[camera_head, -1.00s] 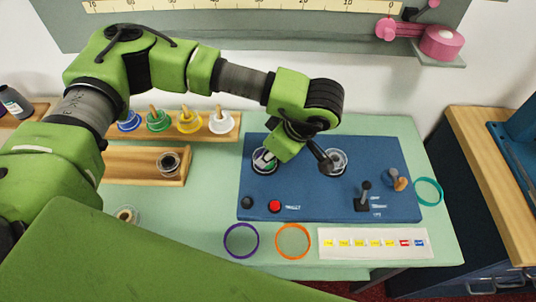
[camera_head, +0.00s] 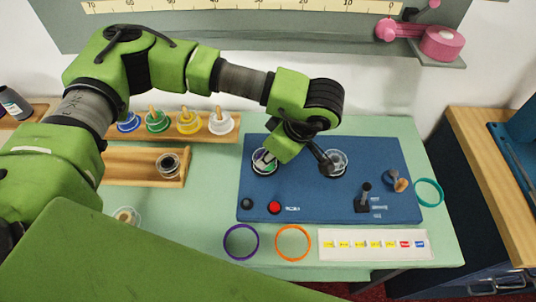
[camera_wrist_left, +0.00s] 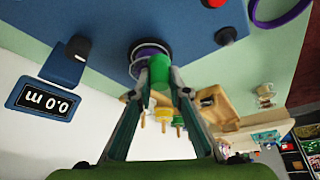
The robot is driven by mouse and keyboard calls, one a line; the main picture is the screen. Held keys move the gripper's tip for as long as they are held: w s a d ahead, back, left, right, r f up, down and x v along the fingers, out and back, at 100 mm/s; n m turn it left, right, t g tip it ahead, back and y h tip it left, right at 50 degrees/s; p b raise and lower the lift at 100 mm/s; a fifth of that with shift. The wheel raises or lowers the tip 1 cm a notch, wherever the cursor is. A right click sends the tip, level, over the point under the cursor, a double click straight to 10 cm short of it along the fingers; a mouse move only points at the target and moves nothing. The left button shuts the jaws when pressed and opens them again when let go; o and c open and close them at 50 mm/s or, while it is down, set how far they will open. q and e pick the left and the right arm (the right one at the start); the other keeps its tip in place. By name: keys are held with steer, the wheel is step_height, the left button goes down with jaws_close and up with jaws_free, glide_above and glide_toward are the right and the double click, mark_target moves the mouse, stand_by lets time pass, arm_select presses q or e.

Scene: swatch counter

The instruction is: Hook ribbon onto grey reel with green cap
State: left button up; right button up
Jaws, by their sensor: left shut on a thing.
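My left gripper (camera_head: 262,163) reaches down over the left reel (camera_head: 256,167) on the blue panel; the arm partly hides it. In the left wrist view the fingertips (camera_wrist_left: 159,76) are shut on a green piece (camera_wrist_left: 158,68). It sits at a round dark holder with a purple band (camera_wrist_left: 149,50); I cannot tell whether they touch. A second clear-grey reel (camera_head: 338,160) stands right of the gripper on the panel, with no green cap visible. I cannot make out the ribbon's end. My right gripper is not in view.
The blue panel (camera_head: 310,190) carries a red button (camera_head: 274,207), a black knob (camera_head: 246,203) and a black lever (camera_head: 364,196). Purple (camera_head: 241,256), orange (camera_head: 293,258) and teal (camera_head: 442,192) rings lie around it. Several coloured spools stand on the back rack (camera_head: 227,135).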

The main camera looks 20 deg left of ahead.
arm_select(q)
steer(key=shift+r+p, duration=0.3)
steer(key=shift+r, duration=0.15)
steer(key=shift+r+p, duration=0.55)
steer(key=shift+r, duration=1)
steer(key=shift+w+r, duration=0.1)
steer(key=shift+w, duration=0.05)
